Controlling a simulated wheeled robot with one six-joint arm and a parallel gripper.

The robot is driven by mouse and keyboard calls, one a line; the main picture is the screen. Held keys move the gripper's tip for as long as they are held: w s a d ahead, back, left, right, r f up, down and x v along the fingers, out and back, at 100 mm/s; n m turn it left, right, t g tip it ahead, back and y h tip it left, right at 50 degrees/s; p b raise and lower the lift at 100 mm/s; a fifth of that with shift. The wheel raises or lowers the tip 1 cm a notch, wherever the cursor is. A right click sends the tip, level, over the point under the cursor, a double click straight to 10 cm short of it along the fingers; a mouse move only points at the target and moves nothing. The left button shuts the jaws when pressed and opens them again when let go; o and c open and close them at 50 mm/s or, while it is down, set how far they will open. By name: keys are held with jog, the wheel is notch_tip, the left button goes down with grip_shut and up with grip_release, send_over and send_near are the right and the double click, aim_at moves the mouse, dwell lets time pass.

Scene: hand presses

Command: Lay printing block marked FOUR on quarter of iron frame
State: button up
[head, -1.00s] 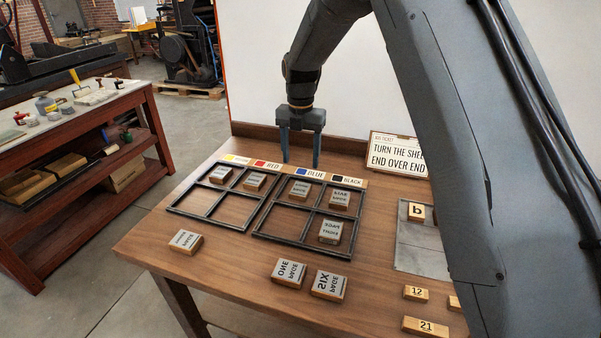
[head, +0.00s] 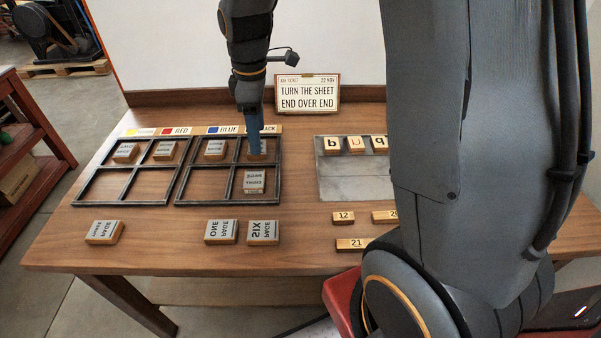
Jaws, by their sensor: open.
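Two dark iron frames of four quarters each lie side by side on the table. The left iron frame (head: 128,170) holds a block in each back quarter (head: 126,152) (head: 165,150). Loose in front lie a left block (head: 104,232), a ONE block (head: 222,231) and a SIX block (head: 264,232), with mirrored lettering. I cannot read which block says FOUR. My gripper (head: 255,151) is open, pointing down at the back-right block, partly hiding it.
Colour labels (head: 226,130) run behind the frames; a sign (head: 307,94) stands at the back. A grey plate (head: 345,182) with letter blocks (head: 355,144) and several number blocks (head: 352,245) lie to the right. The table front is clear between the left and ONE blocks.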

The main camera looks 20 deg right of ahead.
jog(key=s+d+f+m, duration=0.1)
jog(key=s+d+m, duration=0.1)
jog(key=s+m, duration=0.4)
jog(key=s+d+f+m, duration=0.1)
jog(key=s+d+m, duration=0.1)
jog(key=s+m, duration=0.5)
jog(key=s, duration=0.3)
jog(key=shift+d, duration=0.2)
jog(key=shift+a, duration=0.1)
